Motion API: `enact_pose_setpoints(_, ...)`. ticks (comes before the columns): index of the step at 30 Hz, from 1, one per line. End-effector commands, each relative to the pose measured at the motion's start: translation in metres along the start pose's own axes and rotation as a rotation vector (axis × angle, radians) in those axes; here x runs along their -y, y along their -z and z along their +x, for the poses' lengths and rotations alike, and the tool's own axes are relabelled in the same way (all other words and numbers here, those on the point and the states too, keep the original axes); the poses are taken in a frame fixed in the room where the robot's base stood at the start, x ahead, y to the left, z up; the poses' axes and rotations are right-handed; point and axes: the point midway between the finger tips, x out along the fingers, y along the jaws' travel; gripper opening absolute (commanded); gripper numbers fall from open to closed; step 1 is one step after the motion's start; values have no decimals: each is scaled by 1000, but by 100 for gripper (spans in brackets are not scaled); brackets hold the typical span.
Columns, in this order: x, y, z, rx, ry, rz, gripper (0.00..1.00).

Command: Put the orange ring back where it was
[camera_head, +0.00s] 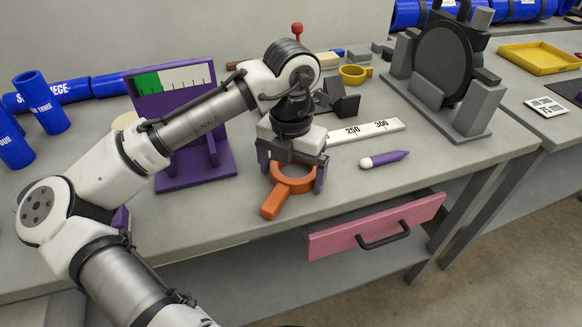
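The orange ring (293,186) has a short handle pointing toward the front left. It is near the front part of the grey bench top. My gripper (292,172) points down over it, with one dark purple-grey finger at each side of the ring. The fingers are wide apart and very close to the ring's outer edge. I cannot tell whether they touch it, or whether the ring rests on the bench or is held just above it. The gripper body hides the ring's far side.
A white scale strip (372,130) and purple marker (384,159) lie right of the gripper. A purple stand (196,170) is at left, a yellow cup (354,75) behind. A grey fixture (462,122) stands at right. The pink drawer (376,225) is partly open below the bench edge.

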Motion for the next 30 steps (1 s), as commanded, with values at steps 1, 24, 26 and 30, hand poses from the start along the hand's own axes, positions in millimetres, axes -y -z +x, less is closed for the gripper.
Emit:
enact_pose_setpoints(1, 0, 0, 0, 0, -1, 0, 100)
enact_pose_setpoints(24, -1, 0, -94, 1, -6, -3, 100)
enact_pose_setpoints(26, 0, 0, -104, 1, -5, -1, 100)
enact_pose_setpoints(30, 0, 0, -118, 0, -3, -1, 100)
